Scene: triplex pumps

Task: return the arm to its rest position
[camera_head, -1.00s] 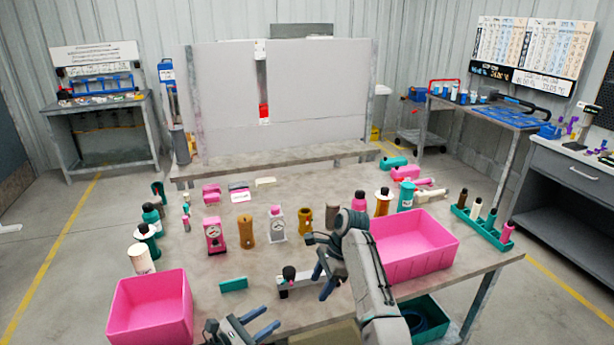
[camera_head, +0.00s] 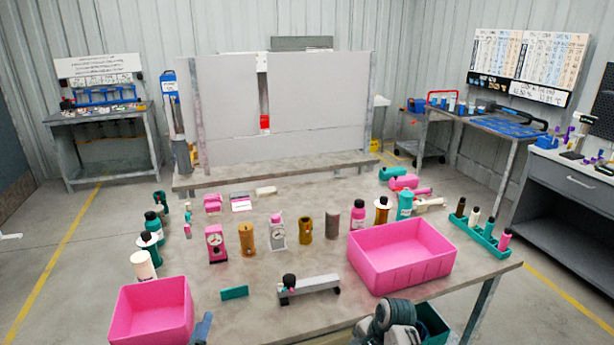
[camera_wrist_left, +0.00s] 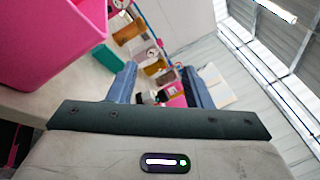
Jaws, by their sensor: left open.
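My left gripper (camera_head: 201,329) shows only as a blue finger at the bottom edge of the head view, beside the near-left pink bin (camera_head: 150,310). In the left wrist view, my left gripper (camera_wrist_left: 160,88) has its two blue fingers apart, with nothing held between them. Pump parts show beyond the fingers. A grey and dark piece of my right arm (camera_head: 394,318) shows at the bottom of the head view, in front of the right pink bin (camera_head: 400,258). My right gripper is out of sight.
The table (camera_head: 330,255) holds several pump parts, gauges and bottles. A grey fixture with a black knob (camera_head: 309,287) and a teal block (camera_head: 234,293) lie near the front. A teal rack (camera_head: 480,234) stands at right. The table's middle front is mostly clear.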

